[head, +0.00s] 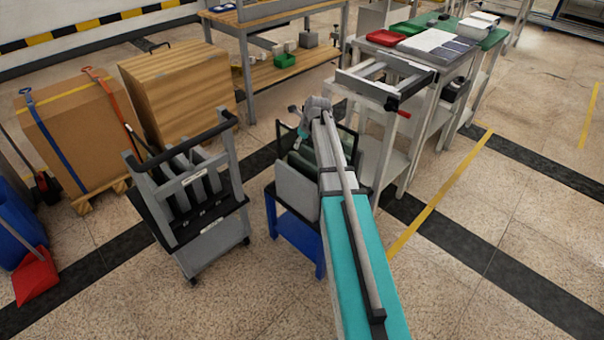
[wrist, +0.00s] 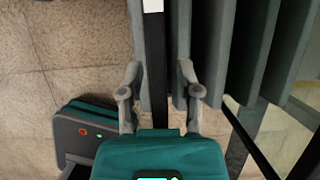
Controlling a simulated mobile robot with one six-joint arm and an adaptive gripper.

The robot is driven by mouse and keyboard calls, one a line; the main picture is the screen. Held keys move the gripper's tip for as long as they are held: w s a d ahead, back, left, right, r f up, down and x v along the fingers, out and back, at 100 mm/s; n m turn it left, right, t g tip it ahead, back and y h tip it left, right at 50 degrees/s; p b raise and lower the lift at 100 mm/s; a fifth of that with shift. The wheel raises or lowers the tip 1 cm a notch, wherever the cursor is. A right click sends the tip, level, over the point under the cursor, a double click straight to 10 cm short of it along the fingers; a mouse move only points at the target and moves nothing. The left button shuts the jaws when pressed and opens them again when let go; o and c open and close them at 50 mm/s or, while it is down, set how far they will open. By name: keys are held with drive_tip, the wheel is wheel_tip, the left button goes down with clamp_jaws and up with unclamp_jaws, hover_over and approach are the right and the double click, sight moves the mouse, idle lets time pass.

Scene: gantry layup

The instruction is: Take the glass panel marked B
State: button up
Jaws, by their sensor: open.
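In the wrist view, my gripper (wrist: 160,75) is open, with one finger on each side of a narrow dark upright strip (wrist: 156,60). A white label (wrist: 152,5) sits above that strip, and I cannot read a letter on it. Several grey-green panels (wrist: 212,45) stand side by side to the right of the fingers. I cannot tell which panel is marked B, or whether the fingers touch anything. In the head view, my gripper (head: 301,128) is small and partly hidden by my arm, over the blue-framed rack (head: 297,232).
A grey wheeled rack (head: 215,245) with several dark slats stands left of the blue-framed rack. A grey table with a frame (head: 385,83) stands close on the right. Cartons (head: 80,130) and a wooden bench (head: 290,70) are behind. Open floor lies at right.

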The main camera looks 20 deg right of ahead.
drive_tip(key=shift+f, duration=0.1)
idle(0.4)
clamp_jaws()
